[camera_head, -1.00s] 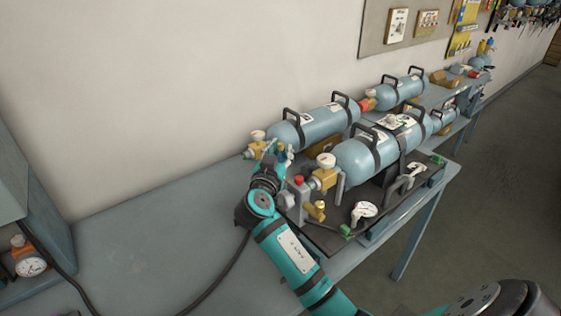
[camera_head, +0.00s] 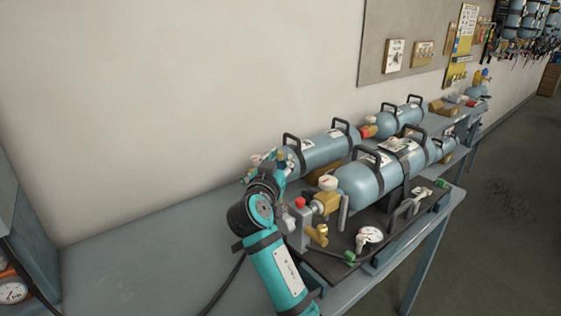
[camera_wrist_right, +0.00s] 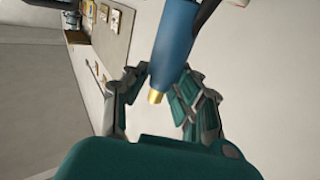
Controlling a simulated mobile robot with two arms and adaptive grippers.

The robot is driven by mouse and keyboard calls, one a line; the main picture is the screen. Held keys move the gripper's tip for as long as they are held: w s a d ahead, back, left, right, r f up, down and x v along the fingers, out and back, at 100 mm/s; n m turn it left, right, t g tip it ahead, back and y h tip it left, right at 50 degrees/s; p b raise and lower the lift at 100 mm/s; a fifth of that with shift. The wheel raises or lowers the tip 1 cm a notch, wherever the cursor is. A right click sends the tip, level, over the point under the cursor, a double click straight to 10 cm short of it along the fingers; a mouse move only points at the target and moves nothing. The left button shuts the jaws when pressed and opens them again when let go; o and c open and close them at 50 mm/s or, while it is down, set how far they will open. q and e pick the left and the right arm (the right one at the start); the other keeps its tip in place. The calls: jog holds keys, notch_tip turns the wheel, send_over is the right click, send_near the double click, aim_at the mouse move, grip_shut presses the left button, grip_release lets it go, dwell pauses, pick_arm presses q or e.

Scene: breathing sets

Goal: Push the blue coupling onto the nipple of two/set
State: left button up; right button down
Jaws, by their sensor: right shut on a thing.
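My right gripper (camera_head: 272,170) is at the valve end of the back cylinder (camera_head: 318,150) in the head view. In the right wrist view its fingers (camera_wrist_right: 158,95) are shut on a blue coupling (camera_wrist_right: 174,45) with a brass end. The coupling's upper end runs past the picture's top edge. In the head view the coupling is too small to make out. The front cylinder (camera_head: 355,188) lies on a black board, with a brass fitting (camera_head: 318,235) below its valve. I cannot tell which set is two/set or which part is its nipple. My left gripper is not in view.
A gauge (camera_head: 370,235) and green-ended parts lie on the black board (camera_head: 335,268). The bench top (camera_head: 140,265) to the left is clear.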

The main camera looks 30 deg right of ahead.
jog(key=shift+f+b, duration=0.95)
jog(key=shift+f, duration=0.4)
jog(key=shift+b, duration=0.45)
dwell(0.8)
jog(key=shift+f, duration=0.15)
jog(key=shift+f+b, duration=0.35)
jog(key=shift+b, duration=0.15)
jog(key=shift+f+b, duration=1.1)
jog(key=shift+f, duration=0.05)
jog(key=shift+r, duration=0.1)
jog(key=shift+w+r+p, duration=0.1)
jog(key=shift+r+p, duration=0.6)
jog(key=shift+r, duration=0.45)
